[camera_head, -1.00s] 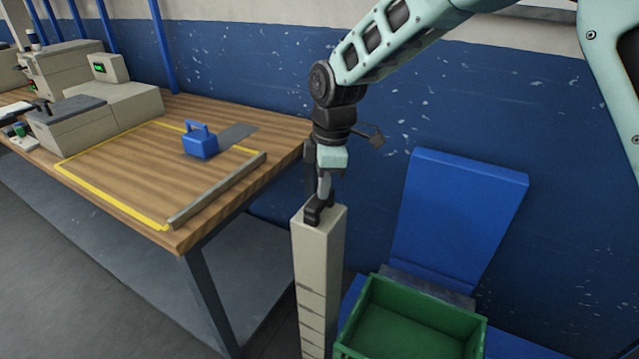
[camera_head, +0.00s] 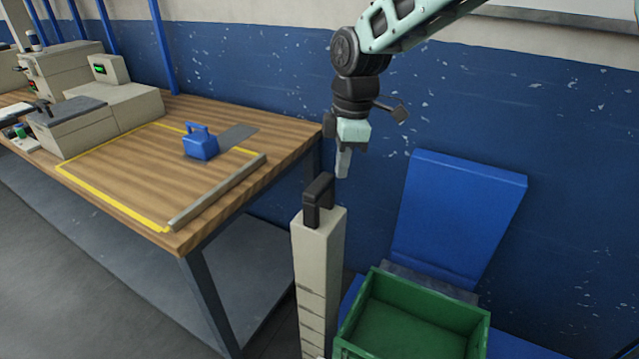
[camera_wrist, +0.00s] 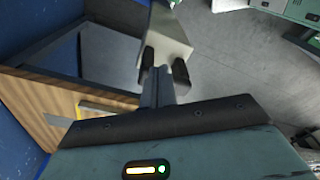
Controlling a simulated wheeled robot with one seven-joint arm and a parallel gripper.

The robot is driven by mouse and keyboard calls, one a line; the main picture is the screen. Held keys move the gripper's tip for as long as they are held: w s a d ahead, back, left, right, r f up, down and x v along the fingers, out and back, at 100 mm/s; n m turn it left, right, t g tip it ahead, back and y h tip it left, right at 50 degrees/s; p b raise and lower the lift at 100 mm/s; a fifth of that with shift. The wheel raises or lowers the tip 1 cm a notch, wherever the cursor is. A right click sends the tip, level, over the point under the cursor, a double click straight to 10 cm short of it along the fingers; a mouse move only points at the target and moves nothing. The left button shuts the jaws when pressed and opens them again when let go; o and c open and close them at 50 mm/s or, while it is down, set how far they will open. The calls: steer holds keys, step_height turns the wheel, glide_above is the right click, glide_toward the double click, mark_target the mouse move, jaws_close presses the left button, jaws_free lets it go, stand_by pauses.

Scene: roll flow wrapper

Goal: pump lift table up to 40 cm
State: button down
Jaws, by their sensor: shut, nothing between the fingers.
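The pump post is a tall beige column (camera_head: 316,245) beside the workbench, with a black handle (camera_head: 318,198) on its top. My gripper (camera_head: 343,176) is shut and empty, above and a little right of the handle, apart from it. In the wrist view the shut fingers (camera_wrist: 158,95) point toward the beige column (camera_wrist: 163,45), and the black handle (camera_wrist: 149,58) shows just beyond them. The blue lift table (camera_head: 458,220), with a raised back panel, stands right of the column, carrying a green crate (camera_head: 480,330). The lower part of the lift table is out of frame.
A wooden workbench (camera_head: 110,185) with a yellow-marked area stands left of the column. A blue-handled tool (camera_head: 201,146) and grey bar (camera_head: 218,192) lie on it. A blue wall (camera_head: 570,150) closes the back. The crate looks empty.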

step_height(320, 180, up, 13)
steer(key=d, duration=0.1)
steer(key=shift+d, duration=0.15)
steer(key=shift+d+f, duration=0.1)
stand_by(1.3)
